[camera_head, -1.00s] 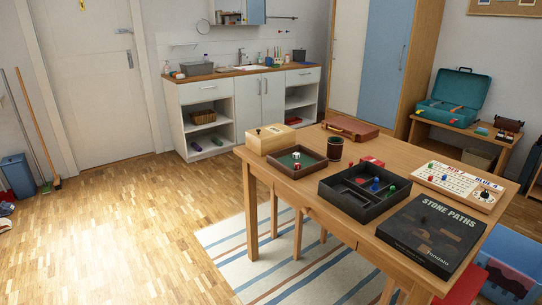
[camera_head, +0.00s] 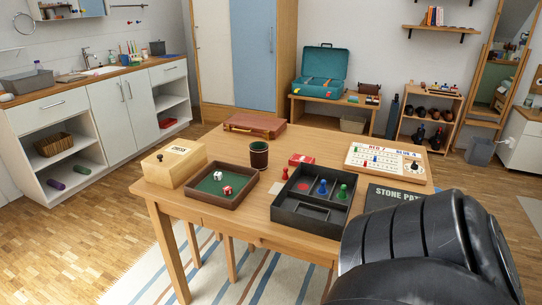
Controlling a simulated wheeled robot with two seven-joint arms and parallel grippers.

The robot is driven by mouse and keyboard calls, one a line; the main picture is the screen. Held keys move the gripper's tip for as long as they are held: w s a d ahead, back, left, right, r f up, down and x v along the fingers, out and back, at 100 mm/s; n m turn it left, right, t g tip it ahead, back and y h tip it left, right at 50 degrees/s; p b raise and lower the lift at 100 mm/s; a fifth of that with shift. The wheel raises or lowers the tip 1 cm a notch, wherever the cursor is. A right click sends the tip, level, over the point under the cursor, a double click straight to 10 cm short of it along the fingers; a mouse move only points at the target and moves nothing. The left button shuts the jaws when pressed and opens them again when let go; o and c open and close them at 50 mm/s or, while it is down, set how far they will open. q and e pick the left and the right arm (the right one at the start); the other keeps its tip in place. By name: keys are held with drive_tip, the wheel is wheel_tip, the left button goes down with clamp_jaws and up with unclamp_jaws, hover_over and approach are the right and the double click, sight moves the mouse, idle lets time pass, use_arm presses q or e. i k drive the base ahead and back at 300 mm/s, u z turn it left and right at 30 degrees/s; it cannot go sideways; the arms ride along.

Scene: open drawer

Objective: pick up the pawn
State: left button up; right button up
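Several pieces look like pawns, and I cannot tell which one is meant. A red pawn (camera_head: 285,174) stands at the back left corner of the black compartment box (camera_head: 290,218). A blue pawn (camera_head: 322,187) and a green pawn (camera_head: 342,191) stand upright in that box. A small dark piece (camera_head: 160,156) shows on the wooden chess box (camera_head: 186,170). A dark piece (camera_head: 414,167) is at the right of the white score board (camera_head: 372,172). A black part of my arm fills the lower right. Neither gripper's fingers are visible.
My arm partly hides the Stone Paths box (camera_head: 388,194). Floor is free left of the table.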

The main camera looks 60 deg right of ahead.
sight(286, 177)
drive_tip(key=z, duration=0.75)
drive_tip(key=i, duration=0.95)
drive_tip(key=z, duration=0.9)
